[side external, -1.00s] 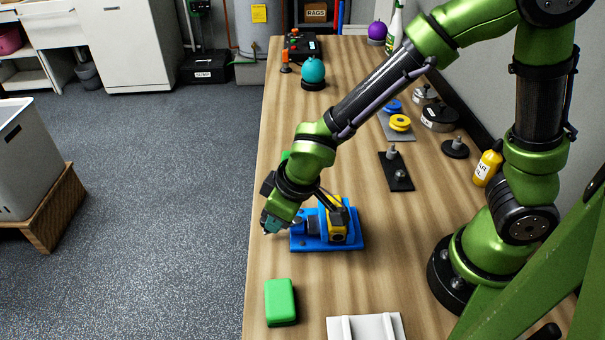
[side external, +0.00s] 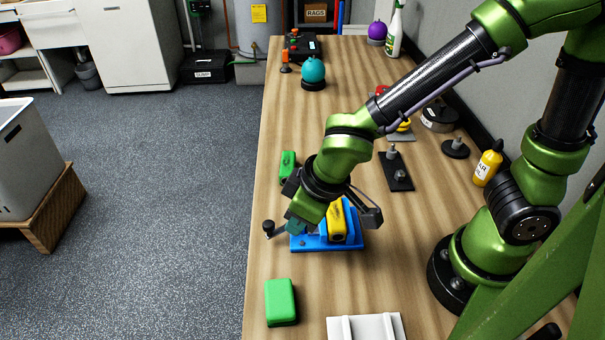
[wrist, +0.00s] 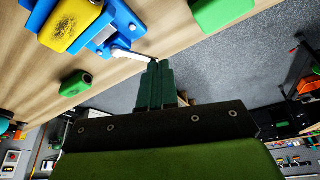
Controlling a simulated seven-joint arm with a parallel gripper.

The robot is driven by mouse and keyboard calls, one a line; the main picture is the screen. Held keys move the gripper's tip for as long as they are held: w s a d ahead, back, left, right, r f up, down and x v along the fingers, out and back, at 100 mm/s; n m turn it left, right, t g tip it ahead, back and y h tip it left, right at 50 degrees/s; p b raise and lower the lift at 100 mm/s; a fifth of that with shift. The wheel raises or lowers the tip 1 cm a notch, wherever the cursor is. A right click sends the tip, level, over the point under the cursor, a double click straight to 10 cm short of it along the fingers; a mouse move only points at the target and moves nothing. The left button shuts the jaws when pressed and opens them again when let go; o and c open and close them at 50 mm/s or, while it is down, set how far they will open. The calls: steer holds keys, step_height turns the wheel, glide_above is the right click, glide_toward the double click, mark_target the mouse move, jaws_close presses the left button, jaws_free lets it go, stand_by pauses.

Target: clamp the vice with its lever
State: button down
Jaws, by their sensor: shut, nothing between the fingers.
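The blue vice (side external: 350,244) lies on the wooden bench with a yellow block (side external: 337,222) between its jaws; both also show at the upper left of the wrist view. The lever's dark knob (side external: 268,227) sticks out past the left end of the vice, near the bench edge. In the wrist view the lever is a pale bar (wrist: 130,54) reaching to my fingertips. My gripper (side external: 292,228) is shut and empty beside the lever; I cannot tell whether it touches it. My wrist hides part of the vice's left end in the side view.
A green block (side external: 281,302) lies in front of the vice and another green block (side external: 288,167) behind it. A black plate with a post (side external: 396,172) lies to the right rear. A white ribbed tray (side external: 365,327) is at the front.

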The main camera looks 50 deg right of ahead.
steer(key=v, duration=0.6)
steer(key=shift+a+r, duration=0.25)
steer(key=shift+a, duration=0.05)
steer(key=shift+s, duration=0.25)
